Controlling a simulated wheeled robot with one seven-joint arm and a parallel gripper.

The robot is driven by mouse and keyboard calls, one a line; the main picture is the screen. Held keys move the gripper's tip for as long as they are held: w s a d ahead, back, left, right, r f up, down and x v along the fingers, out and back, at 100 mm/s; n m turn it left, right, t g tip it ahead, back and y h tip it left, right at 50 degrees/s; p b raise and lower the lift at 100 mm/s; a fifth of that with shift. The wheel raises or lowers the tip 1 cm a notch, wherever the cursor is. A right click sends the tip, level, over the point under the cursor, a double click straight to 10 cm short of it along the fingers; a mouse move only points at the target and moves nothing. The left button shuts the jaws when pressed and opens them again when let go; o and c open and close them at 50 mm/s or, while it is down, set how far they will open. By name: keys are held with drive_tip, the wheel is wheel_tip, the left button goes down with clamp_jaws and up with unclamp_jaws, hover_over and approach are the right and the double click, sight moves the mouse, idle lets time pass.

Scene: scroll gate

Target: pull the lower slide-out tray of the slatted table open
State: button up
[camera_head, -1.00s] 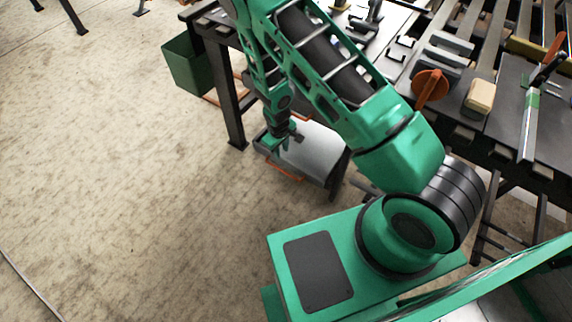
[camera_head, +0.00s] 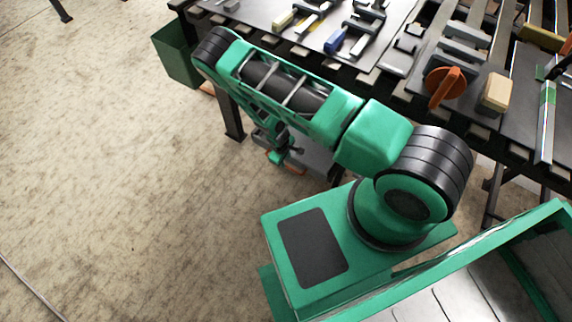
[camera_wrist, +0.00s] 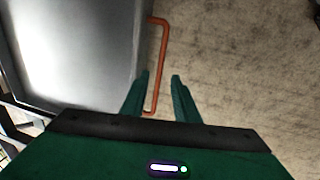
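The lower slide-out tray (camera_head: 318,158) of the slatted table (camera_head: 474,122) is a grey metal box under the table's near edge, largely hidden by my arm in the head view. In the wrist view the tray (camera_wrist: 85,50) fills the upper left. Its orange bar handle (camera_wrist: 161,60) stands off the tray's front. My gripper (camera_wrist: 160,75) is open, one finger on each side of the handle bar as seen from the wrist. Whether the fingers are deep enough around the bar or touch it, I cannot tell. In the head view my gripper (camera_head: 279,157) is at the handle, small and partly hidden.
A dark green bin (camera_head: 176,52) hangs at the table's left end, beside a dark table leg (camera_head: 232,118). Tools, blocks and an orange knob (camera_head: 446,86) are on the tabletop. The concrete floor (camera_head: 110,170) to the left is clear.

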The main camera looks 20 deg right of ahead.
sight(287, 166)
drive_tip(key=shift+w+d+f, duration=0.1)
drive_tip(key=shift+d+f, duration=0.1)
drive_tip(key=shift+f, duration=0.8)
drive_tip(key=shift+w+d+f, duration=0.15)
drive_tip(key=shift+f, duration=0.8)
drive_tip(key=shift+w+d+f, duration=0.1)
drive_tip(key=shift+d+f, duration=0.1)
drive_tip(key=shift+f, duration=0.8)
clamp_jaws()
